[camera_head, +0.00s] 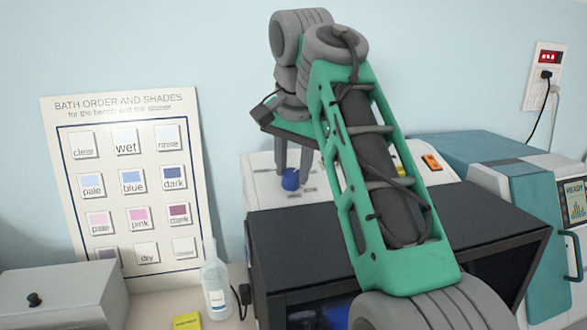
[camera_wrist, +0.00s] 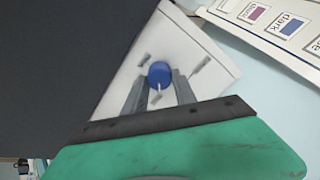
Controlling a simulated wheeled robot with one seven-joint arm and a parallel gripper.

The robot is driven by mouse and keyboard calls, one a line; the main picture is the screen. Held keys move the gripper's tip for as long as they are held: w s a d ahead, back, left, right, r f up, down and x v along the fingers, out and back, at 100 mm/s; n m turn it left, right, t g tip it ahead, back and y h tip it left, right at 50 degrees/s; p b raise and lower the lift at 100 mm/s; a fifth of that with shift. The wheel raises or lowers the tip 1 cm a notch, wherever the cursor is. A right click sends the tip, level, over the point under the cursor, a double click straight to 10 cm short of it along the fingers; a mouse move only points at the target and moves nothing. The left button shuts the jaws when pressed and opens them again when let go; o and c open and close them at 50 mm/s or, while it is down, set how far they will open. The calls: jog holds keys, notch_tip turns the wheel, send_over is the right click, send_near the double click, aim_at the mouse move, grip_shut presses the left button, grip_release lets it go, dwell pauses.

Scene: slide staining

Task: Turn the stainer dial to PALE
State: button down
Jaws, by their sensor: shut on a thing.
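The stainer (camera_head: 400,225) is a dark-topped machine with a white panel (camera_head: 263,181) at its back. A blue dial (camera_head: 290,180) sits on that panel, and it also shows in the wrist view (camera_wrist: 159,74) with a pale pointer mark. My gripper (camera_head: 291,172) reaches down over the panel, its two grey fingers on either side of the dial and shut on it. In the wrist view my gripper (camera_wrist: 160,85) has a finger at each side of the dial. Small grey marks surround the dial, but their labels are too small to read.
A poster (camera_head: 130,180) of baths and shades stands against the wall at left. A clear bottle (camera_head: 215,285) and a yellow block (camera_head: 187,321) stand left of the stainer. An orange switch (camera_head: 432,161) is on the panel's right. A teal machine (camera_head: 540,220) stands at right.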

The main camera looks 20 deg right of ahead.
jog(key=shift+m, duration=0.6)
jog(key=c, duration=1)
grip_release()
jog(key=p+v, duration=0.2)
jog(key=v, duration=0.5)
jog(key=shift+r+p, duration=0.35)
jog(key=shift+r, duration=0.05)
jog(key=shift+s+d, duration=0.1)
